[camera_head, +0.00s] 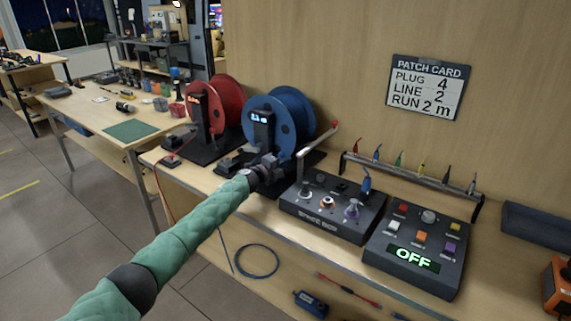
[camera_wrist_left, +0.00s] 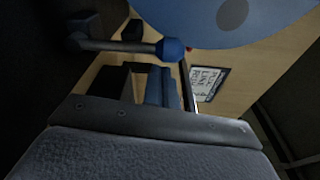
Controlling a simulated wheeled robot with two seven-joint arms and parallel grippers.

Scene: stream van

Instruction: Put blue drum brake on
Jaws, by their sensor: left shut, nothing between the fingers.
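The blue drum (camera_head: 284,128) stands upright on the bench, with a black display post (camera_head: 263,128) at its front. Its blue face (camera_wrist_left: 215,18) fills the top of the left wrist view. Below that face, a dark lever with a blue ball knob (camera_wrist_left: 171,50) runs sideways from a dark block; I take it to be the blue drum's brake. My left gripper (camera_head: 268,167) is shut and empty, low in front of the blue drum. It hides the lever in the head view. Whether the gripper touches the knob I cannot tell. My right gripper is not in view.
The red drum (camera_head: 226,107) stands left of the blue one. Right of my gripper are a dark box with knobs (camera_head: 332,212) and a button panel reading OFF (camera_head: 418,247). A rack (camera_head: 412,184) with several coloured plugs stands behind them. A cable coil (camera_head: 257,261) lies on the lower shelf.

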